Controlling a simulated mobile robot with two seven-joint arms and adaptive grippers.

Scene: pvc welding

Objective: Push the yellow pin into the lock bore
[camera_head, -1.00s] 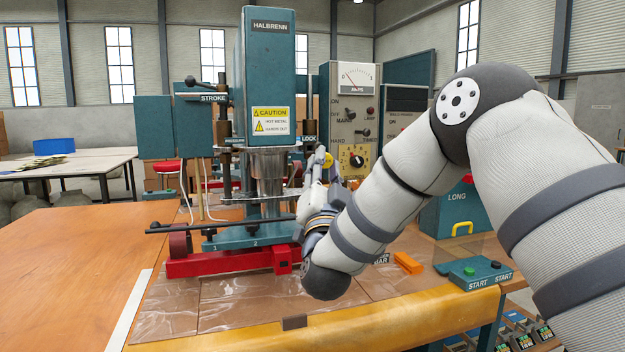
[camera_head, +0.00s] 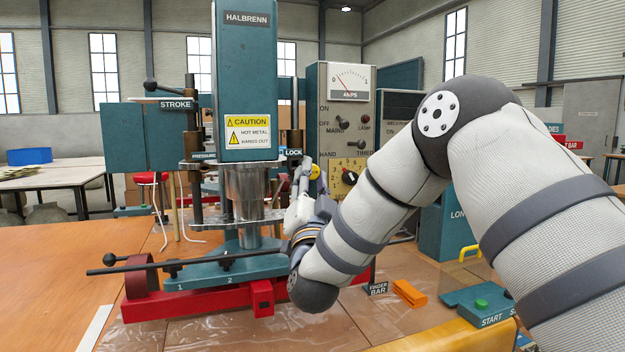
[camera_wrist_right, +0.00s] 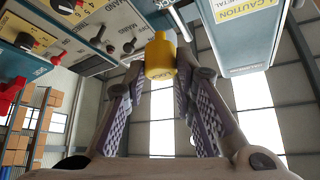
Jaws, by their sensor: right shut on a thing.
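The yellow pin (camera_head: 315,172) shows as a small yellow head at the tip of my right gripper (camera_head: 305,180). In the right wrist view the yellow head (camera_wrist_right: 160,58) sits between the two fingertips, which are shut on it. The green press (camera_head: 243,75) carries a LOCK label (camera_head: 293,153) on its right side; the pin head is just below and right of it. The lock bore itself is not clearly visible, so I cannot tell whether the pin's far end is in it. My left gripper is out of view.
A grey control panel (camera_head: 342,120) with dials stands close behind and right of the gripper. A red base (camera_head: 200,303) and a dark horizontal bar lie under the press. An orange block (camera_head: 409,292) and a START box (camera_head: 482,305) are at the right. The wooden table is clear at left.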

